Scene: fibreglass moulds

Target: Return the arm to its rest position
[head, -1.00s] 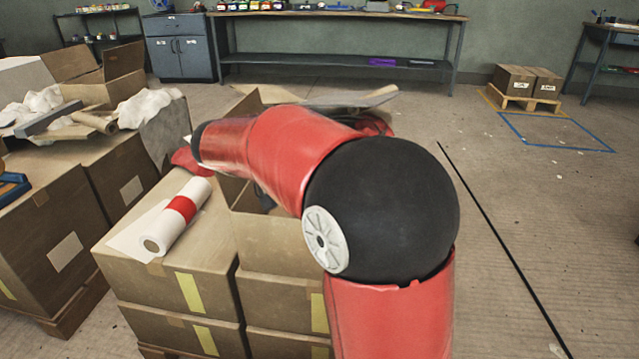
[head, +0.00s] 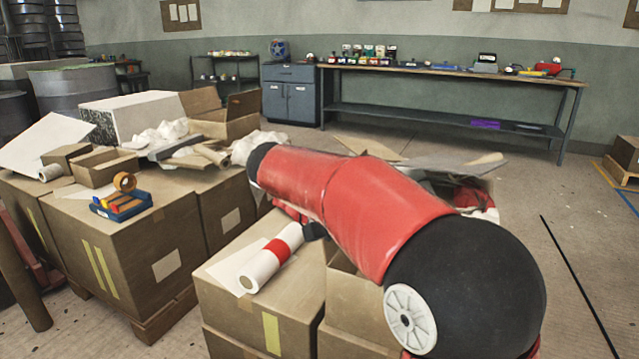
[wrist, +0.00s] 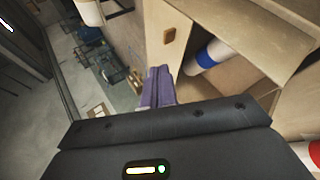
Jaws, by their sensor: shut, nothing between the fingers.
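My gripper (wrist: 158,88) shows in the wrist view as purple-grey fingers that are shut together and empty. The fingertips appear apart from the roll. My bent arm reaches out over the cardboard boxes in the head view.
A white roll with a red band (head: 270,262) lies on a cardboard box (head: 235,305), left of my arm. A tape dispenser (head: 122,205) and small boxes stand on cartons further left. A long workbench (head: 450,82) and blue cabinet (head: 290,95) stand behind.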

